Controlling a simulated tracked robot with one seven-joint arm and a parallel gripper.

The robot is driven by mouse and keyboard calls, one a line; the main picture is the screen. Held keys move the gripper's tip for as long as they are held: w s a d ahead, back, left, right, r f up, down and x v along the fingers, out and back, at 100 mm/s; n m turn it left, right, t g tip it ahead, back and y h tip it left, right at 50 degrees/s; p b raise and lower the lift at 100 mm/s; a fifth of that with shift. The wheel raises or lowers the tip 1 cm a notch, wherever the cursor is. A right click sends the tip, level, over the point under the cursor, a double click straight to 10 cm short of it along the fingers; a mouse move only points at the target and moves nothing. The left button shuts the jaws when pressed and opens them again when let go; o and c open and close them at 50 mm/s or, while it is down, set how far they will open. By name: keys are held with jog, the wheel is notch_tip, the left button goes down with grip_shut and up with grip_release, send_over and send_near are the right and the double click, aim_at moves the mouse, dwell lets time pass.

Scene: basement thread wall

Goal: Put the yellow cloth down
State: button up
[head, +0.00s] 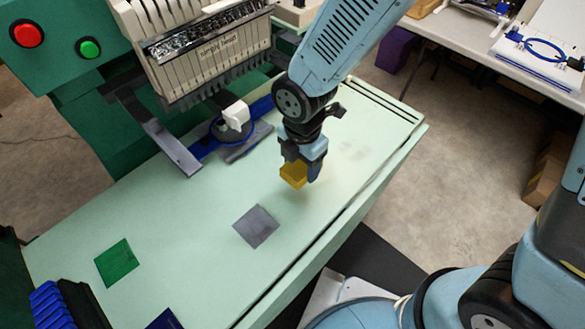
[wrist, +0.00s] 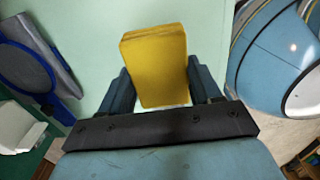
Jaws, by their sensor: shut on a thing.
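The yellow cloth (head: 293,175) is a small, folded-looking yellow block in my gripper (head: 304,174). My gripper is shut on it and holds it over the pale green table (head: 350,150). In the wrist view the cloth (wrist: 154,62) stands between the two fingers of my gripper (wrist: 158,92). In the head view the cloth appears a little above the tabletop, though the exact gap is hard to tell. The fingers hide part of the cloth.
A grey cloth square (head: 256,227) lies on the table nearer the front. A green square (head: 117,263) lies at the left and a dark blue one (head: 165,320) at the bottom edge. An embroidery machine (head: 205,50) with a blue hoop (head: 232,130) stands behind. Bare tabletop lies right of my gripper.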

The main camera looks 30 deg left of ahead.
jog(key=w+a+f, duration=0.1)
jog(key=a+f, duration=0.1)
jog(key=f, duration=0.1)
jog(key=w+a+f, duration=0.1)
jog(key=f, duration=0.1)
jog(key=shift+w+a+f, duration=0.2)
jog(key=shift+w+f, duration=0.05)
jog(key=shift+w, duration=0.1)
jog(key=shift+f, duration=1.5)
jog(key=shift+f, duration=0.15)
jog(key=o, duration=1.1)
notch_tip(320, 180, up, 12)
jog(key=shift+r, duration=0.15)
